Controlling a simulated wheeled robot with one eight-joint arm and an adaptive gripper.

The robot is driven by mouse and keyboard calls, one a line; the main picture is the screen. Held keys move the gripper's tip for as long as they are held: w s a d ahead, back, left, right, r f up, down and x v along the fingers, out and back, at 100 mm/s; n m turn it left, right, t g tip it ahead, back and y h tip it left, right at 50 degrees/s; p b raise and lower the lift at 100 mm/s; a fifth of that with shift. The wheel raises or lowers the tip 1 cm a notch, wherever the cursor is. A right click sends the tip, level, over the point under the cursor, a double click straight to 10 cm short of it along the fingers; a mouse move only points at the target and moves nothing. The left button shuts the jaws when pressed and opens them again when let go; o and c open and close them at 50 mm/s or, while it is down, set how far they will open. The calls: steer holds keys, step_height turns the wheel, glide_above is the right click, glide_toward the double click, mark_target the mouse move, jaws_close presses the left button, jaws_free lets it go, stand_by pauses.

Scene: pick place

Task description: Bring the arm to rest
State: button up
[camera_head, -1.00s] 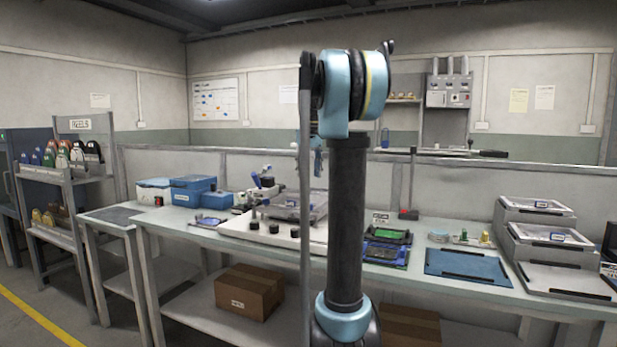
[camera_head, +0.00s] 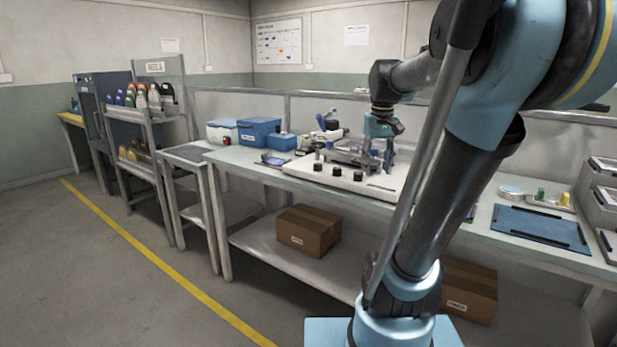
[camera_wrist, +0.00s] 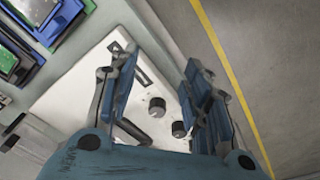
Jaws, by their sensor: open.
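My gripper (camera_head: 377,158) hangs from my arm over the white fixture board (camera_head: 355,187) on the workbench in the head view. In the wrist view my gripper (camera_wrist: 160,105) shows its two blue-padded fingers spread apart with nothing between them. Beyond the fingers lies the white board (camera_wrist: 75,88) with black knobs (camera_wrist: 157,107). The gap between the fingertips and the board is hard to judge.
Blue bins (camera_head: 258,132) stand on the bench left of the board, and a blue mat (camera_head: 540,228) lies to the right. Cardboard boxes (camera_head: 308,231) sit on the lower shelf. A rack (camera_head: 148,125) stands at far left. The floor in front is clear.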

steer(key=s+a+f+m+t, duration=0.1)
steer(key=s+f, duration=1.5)
steer(key=f, duration=0.4)
steer(key=shift+s+a, duration=0.3)
steer(key=shift+s, duration=0.05)
steer(key=shift+f, duration=0.1)
